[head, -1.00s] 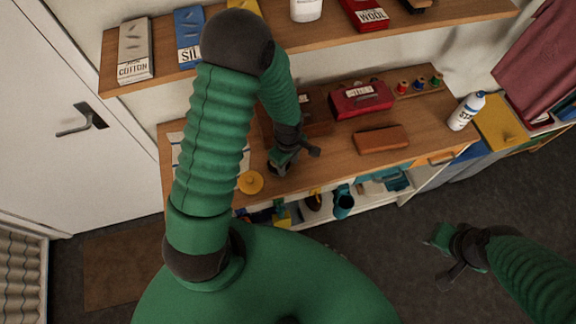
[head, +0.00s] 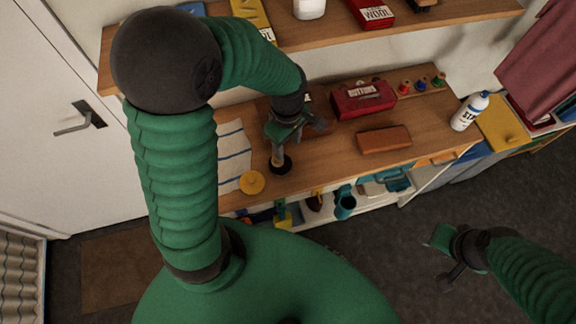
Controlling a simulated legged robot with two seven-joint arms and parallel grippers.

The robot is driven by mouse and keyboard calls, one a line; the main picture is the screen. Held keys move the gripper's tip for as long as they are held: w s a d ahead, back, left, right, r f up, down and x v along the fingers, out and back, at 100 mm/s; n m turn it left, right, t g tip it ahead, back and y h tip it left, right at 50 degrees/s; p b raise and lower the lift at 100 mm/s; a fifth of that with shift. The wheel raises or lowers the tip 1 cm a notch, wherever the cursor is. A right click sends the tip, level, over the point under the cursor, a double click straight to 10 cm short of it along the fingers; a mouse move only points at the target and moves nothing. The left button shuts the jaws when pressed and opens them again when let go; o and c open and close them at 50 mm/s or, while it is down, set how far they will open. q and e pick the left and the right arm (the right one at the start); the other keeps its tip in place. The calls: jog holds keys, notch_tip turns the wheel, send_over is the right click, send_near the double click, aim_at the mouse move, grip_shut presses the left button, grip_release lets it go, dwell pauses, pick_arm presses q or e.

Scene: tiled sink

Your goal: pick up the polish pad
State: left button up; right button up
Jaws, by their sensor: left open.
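My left gripper (head: 279,143) is open above the wooden counter, fingers pointing down. Just below its fingertips is a round black pad with a short upright handle (head: 280,165); the handle top is close to or between the fingers, I cannot tell which. A round yellow disc with a small knob (head: 251,182) lies to its left, at the counter's front edge. Which of these two is the polish pad is not clear from the picture. My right gripper (head: 440,262) is apart from the counter, over the dark floor, its fingers spread and empty.
A striped cloth (head: 233,150) lies left of the gripper. A red buttons box (head: 363,99), a brown block (head: 384,139), several spools (head: 421,84) and a white spray bottle (head: 469,111) stand to the right. An upper shelf (head: 440,25) overhangs behind.

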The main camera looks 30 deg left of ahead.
pick_arm(q)
jog(key=shift+o, duration=0.4)
jog(key=r, duration=0.3)
jog(key=shift+a+r, duration=0.2)
jog(key=shift+r, duration=0.15)
jog(key=shift+o, duration=0.9)
jog(key=shift+a+r+p, duration=0.15)
jog(key=shift+a+p, duration=0.15)
jog(key=shift+p, duration=0.05)
jog(key=p, duration=0.2)
send_over(277, 162)
jog(key=f, duration=1.3)
jog(key=shift+w+a+f, duration=0.2)
jog(key=shift+w+a, duration=0.15)
jog(key=shift+w, duration=0.05)
notch_tip(277, 162, down, 4)
jog(key=shift+w+a+f+p, duration=0.15)
jog(key=shift+f+p, duration=0.1)
jog(key=shift+p, duration=0.75)
jog(key=shift+f, duration=0.35)
jog(key=shift+s+d+f, duration=0.15)
jog(key=shift+s+d, duration=0.05)
jog(key=c, duration=0.9)
jog(key=shift+s, duration=0.15)
grip_shut()
